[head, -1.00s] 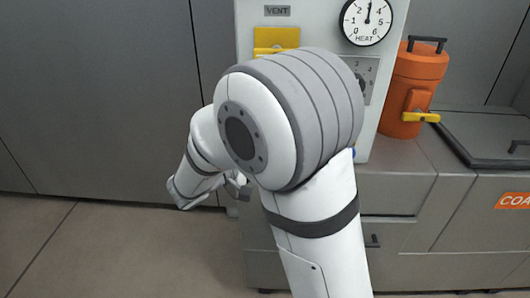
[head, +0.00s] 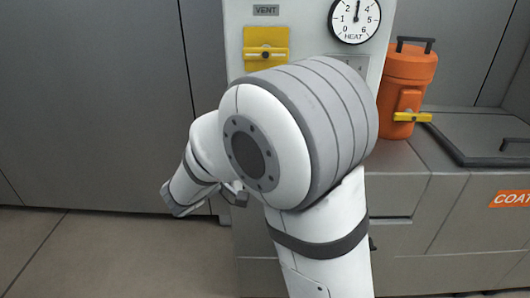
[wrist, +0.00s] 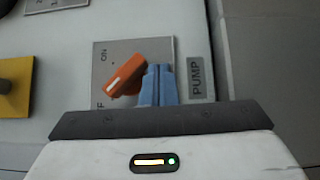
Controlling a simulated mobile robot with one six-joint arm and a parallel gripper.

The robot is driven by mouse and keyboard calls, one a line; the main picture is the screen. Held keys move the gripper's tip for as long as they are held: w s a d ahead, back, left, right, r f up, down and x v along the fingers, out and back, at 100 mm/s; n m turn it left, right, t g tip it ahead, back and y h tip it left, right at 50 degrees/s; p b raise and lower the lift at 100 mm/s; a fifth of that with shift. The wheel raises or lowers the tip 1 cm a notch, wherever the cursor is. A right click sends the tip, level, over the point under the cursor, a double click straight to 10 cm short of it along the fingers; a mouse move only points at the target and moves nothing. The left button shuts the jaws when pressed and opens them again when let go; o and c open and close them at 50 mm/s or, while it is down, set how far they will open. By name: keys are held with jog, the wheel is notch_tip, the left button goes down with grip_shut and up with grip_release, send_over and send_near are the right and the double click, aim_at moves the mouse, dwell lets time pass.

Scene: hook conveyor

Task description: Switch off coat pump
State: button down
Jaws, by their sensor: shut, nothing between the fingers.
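In the wrist view an orange switch knob (wrist: 124,77) with a white mark sits on a grey plate (wrist: 105,50). The plate has ON at upper left and a partly hidden label ending in F at lower left. The mark points to the lower left, toward that F label. A PUMP label (wrist: 196,79) is right of the plate. My gripper (wrist: 158,70) has its blue fingers shut together just right of the knob, very close to it; I cannot tell whether they touch. In the head view my arm hides the switch and gripper.
In the head view a yellow VENT handle (head: 266,45) and a HEAT dial (head: 355,18) are on the pale panel. An orange canister (head: 408,80) with a yellow lever stands right of it, beside a lidded tank (head: 480,135) marked COAT.

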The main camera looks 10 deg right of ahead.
jog(key=s+a+f+b, duration=0.1)
jog(key=s+a+f, duration=0.3)
jog(key=a+f, duration=0.4)
jog(key=shift+b+v, duration=0.4)
jog(key=shift+v, duration=0.4)
jog(key=shift+r, duration=0.1)
jog(key=s+d+r+m+g+y+p, duration=0.3)
jog(key=s+d+r+g+y+p, duration=0.3)
jog(key=s+d+r+g+p, duration=0.55)
jog(key=s+r+m+t+y+p, duration=0.1)
jog(key=r+t+y+p, duration=0.1)
jog(key=r+y+p, duration=0.3)
jog(key=s+r+m+t+y+p, duration=0.2)
jog(key=r+t+y+p, duration=0.1)
jog(key=r+p, duration=0.3)
jog(key=a+y+p, duration=0.1)
jog(key=p, duration=0.1)
jog(key=shift+s+r+y+p, duration=0.3)
jog(key=shift+y+p, duration=0.1)
